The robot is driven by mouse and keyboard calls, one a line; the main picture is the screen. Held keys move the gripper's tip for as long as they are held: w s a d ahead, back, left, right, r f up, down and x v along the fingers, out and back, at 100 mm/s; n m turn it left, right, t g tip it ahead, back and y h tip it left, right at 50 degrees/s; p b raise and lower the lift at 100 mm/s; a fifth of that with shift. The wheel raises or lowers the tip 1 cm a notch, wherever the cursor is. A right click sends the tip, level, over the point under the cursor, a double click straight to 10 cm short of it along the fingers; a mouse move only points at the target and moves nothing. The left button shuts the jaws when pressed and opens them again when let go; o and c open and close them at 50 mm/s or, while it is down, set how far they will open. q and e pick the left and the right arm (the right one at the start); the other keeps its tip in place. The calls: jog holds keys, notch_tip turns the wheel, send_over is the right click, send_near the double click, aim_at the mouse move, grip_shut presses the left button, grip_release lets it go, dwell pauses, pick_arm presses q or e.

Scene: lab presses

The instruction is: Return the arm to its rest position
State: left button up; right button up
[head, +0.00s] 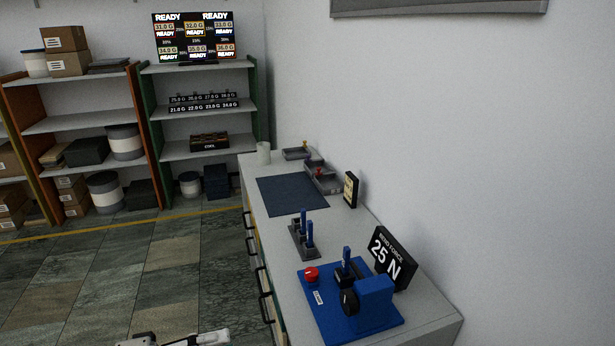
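A white and grey piece of my own arm (180,339) shows at the bottom edge, left of the bench, over the floor. Most of it is cut off by the frame, and I cannot tell which arm it is. No fingertips of either gripper show. On the bench (348,222), a blue press (372,300) on a blue base stands near the front, with a red button (311,274) and a blue-handled piece (346,262) upright at it. A sign (388,258) behind it reads "BEND FORCE 25 N".
A dark rack (304,240) holds blue-handled pieces. A dark mat (291,195) lies bare farther back, near grey trays (322,178), a small sign (351,189) and a white cup (264,153). Shelves (200,110) stand at the back under a screen (194,38). The floor (130,265) left is clear.

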pick_arm(q)
jog(key=w+d+m+t+y, duration=0.2)
jog(key=d+m+t+y, duration=0.4)
jog(key=d, duration=0.9)
jog(key=w+a+f+t+y, duration=0.1)
jog(key=a+f+y, duration=0.2)
jog(key=a+y, duration=0.7)
jog(key=s+a+f+m+g+y, duration=0.15)
jog(key=s+a, duration=0.25)
jog(key=a, duration=0.4)
jog(key=s+a+f+g+y, duration=0.2)
jog(key=s+a+f, duration=0.15)
jog(key=a, duration=0.45)
jog(key=s+a+f+g+y, duration=0.2)
jog(key=s+a, duration=0.3)
jog(key=a, duration=0.2)
jog(key=d+f+n+t+h, duration=0.3)
jog(key=d+f+h, duration=0.3)
jog(key=d+f, duration=0.7)
notch_tip(320, 180, down, 4)
jog(key=shift+w+d, duration=0.15)
pick_arm(e)
jog(key=shift+w, duration=0.1)
